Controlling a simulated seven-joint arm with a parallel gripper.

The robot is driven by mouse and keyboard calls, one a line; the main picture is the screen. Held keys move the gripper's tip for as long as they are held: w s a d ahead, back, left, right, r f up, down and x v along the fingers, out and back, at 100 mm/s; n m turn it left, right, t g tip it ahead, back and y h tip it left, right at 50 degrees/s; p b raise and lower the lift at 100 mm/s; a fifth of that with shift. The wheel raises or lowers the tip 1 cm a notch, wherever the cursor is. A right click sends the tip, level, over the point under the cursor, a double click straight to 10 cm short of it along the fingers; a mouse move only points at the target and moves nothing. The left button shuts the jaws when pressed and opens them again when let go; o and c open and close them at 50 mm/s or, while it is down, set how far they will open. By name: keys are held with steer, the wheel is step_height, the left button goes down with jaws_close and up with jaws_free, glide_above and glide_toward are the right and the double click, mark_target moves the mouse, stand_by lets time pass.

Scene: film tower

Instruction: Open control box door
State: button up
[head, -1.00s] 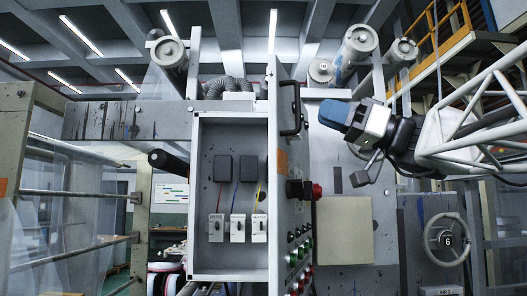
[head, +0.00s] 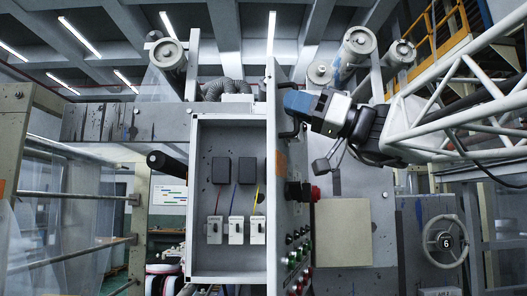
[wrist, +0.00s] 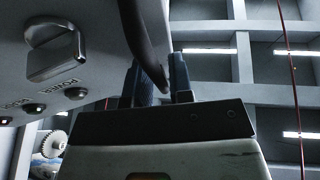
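The control box (head: 198,262) stands open in the head view. Its grey door (head: 273,185) is swung out toward me and shows at a steep angle. My gripper (head: 290,101) is at the handle, reaching in from the right. In the wrist view, the handle (wrist: 146,35) comes down between the two fingers of my gripper (wrist: 160,75). It looks very near or touching them; whether they are shut on it is not clear.
A red button (head: 315,193) and several green and red buttons are on the door below the handle. A metal knob (wrist: 55,52) is close on the left in the wrist view. Inside the box are dark blocks, coloured wires and white switches. A handwheel (head: 445,240) is at right.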

jaws_close()
steer(key=shift+d, duration=0.2)
stand_by(0.3)
steer(key=d+n+g, duration=0.1)
steer(key=d+g, duration=0.1)
steer(key=d, duration=1.5)
steer(key=shift+w+g, duration=0.25)
steer(key=shift+g, duration=0.15)
jaws_free()
